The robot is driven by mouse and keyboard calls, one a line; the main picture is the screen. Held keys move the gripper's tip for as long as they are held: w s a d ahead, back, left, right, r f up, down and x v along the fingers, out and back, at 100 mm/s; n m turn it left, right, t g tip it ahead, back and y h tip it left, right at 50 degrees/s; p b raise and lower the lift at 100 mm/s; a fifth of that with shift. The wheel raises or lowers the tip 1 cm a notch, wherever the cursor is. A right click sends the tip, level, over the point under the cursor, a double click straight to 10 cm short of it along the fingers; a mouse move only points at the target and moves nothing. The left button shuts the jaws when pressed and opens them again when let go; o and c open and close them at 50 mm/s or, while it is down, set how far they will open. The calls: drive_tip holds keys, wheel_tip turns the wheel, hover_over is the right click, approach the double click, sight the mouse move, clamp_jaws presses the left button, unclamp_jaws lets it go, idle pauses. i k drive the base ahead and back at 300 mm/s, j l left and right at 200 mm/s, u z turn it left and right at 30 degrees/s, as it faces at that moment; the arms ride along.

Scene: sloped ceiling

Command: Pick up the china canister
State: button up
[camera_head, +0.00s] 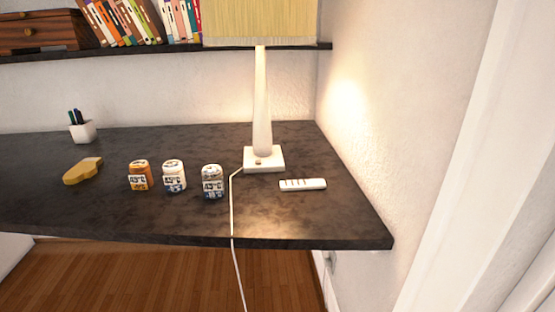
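Three small lidded jars stand upright in a loose row on the dark desk (300,219). The left jar (140,176) is orange with a pale patterned band. The middle jar (174,177) is white with dark and blue markings. The right jar (212,182) is white and blue with dark markings and stands nearest the lamp. I cannot tell which of them is the china canister. My gripper is not in view.
A lamp (262,110) stands behind and right of the jars; its cord runs over the front edge. A white remote (303,184) lies at right, a yellow object (82,171) at left, a pen cup (82,131) behind. A bookshelf (170,49) hangs above. A wall closes the right side.

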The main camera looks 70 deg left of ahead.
sight(175, 179)
drive_tip(key=u, duration=2.4)
drive_tip(key=i+j, duration=0.15)
drive_tip(key=j, duration=0.15)
drive_tip(key=i+j, duration=0.1)
drive_tip(key=j, duration=0.2)
drive_tip(key=i+j, duration=0.15)
drive_tip(key=j, duration=0.15)
